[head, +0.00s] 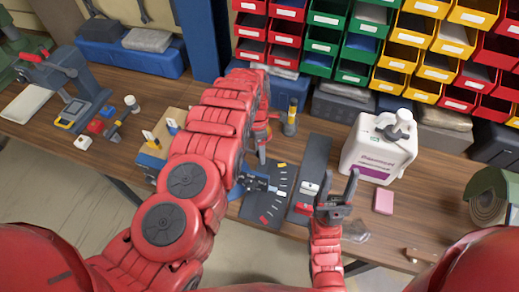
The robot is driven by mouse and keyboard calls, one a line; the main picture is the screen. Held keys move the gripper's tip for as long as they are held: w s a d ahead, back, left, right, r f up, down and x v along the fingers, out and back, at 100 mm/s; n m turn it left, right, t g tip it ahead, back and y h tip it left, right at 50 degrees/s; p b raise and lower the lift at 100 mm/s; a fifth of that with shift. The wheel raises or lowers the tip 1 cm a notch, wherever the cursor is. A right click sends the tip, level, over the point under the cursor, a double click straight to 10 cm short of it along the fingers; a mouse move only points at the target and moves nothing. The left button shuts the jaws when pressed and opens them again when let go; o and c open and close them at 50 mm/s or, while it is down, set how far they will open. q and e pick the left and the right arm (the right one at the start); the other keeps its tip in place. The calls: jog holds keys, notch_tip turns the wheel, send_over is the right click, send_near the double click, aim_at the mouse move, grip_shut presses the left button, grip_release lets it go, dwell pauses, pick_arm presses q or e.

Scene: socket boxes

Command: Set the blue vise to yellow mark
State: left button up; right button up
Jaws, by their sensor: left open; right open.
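A dark blue-grey plate (277,208) lies on the workbench with an arc of small marks. A yellow mark (281,165) is at its far end and a red mark (264,218) at its near end, with white ones between. A small blue vise (257,183) with a light tip sits on the plate, partly hidden by my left arm. The tip points right, toward the white marks. My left gripper (258,150) is open just above and behind the vise, largely hidden by its own arm. My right gripper (336,190) is open and empty, right of the plate.
A white jug (379,148), a pink block (384,201) and a clear crumpled item (356,232) are further right. Coloured bins (372,48) line the back. A blue clamp tool (68,82) is at the left.

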pick_arm(q)
jog(key=shift+c, duration=0.2)
grip_shut()
dwell(1.1)
